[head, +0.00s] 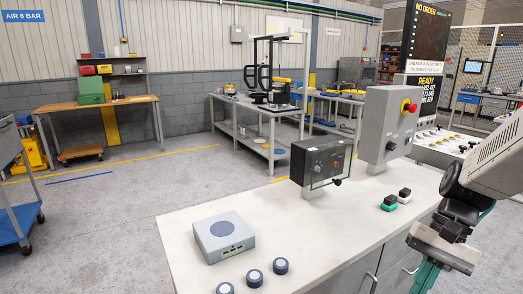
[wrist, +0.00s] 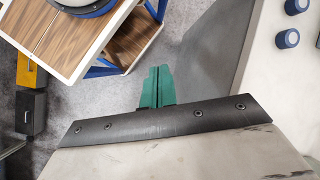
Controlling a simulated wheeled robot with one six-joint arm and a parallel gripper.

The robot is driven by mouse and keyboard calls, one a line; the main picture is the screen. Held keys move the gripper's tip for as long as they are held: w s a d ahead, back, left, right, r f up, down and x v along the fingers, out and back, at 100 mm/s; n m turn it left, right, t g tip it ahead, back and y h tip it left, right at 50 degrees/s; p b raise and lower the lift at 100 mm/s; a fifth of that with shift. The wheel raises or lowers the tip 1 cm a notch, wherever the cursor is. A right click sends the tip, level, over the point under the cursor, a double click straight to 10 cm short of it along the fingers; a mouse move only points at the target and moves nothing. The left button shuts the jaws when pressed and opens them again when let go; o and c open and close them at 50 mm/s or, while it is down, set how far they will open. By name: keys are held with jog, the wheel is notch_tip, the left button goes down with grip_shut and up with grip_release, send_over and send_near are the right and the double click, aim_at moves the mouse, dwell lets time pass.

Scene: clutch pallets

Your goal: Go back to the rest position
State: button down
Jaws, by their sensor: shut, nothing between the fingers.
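My gripper (wrist: 157,82) has two green fingers pressed together with nothing between them. In the wrist view they point away from the camera over the grey floor, between a wood-topped cart and a white worktop. In the head view my gripper (head: 426,277) hangs at the lower right, in front of the edge of the white bench (head: 330,228), with a green finger pointing down. The lower end of the fingers is cut off by the frame there.
The bench bears a grey box with a round blue top (head: 223,235), several blue knobs (head: 281,266), a control box with a dark panel (head: 322,158) and a box with a red button (head: 390,123). The wood-topped cart (wrist: 88,38) stands close by. Open floor (head: 120,215) lies at left.

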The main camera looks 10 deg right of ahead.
jog(key=s+a+r+n+t+h, duration=0.4)
jog(key=s+a+r+n, duration=0.3)
jog(key=r, duration=0.2)
jog(key=shift+s+a+r+h, duration=0.25)
jog(key=shift+a+h, duration=0.1)
jog(key=shift+h, duration=0.25)
dwell(1.2)
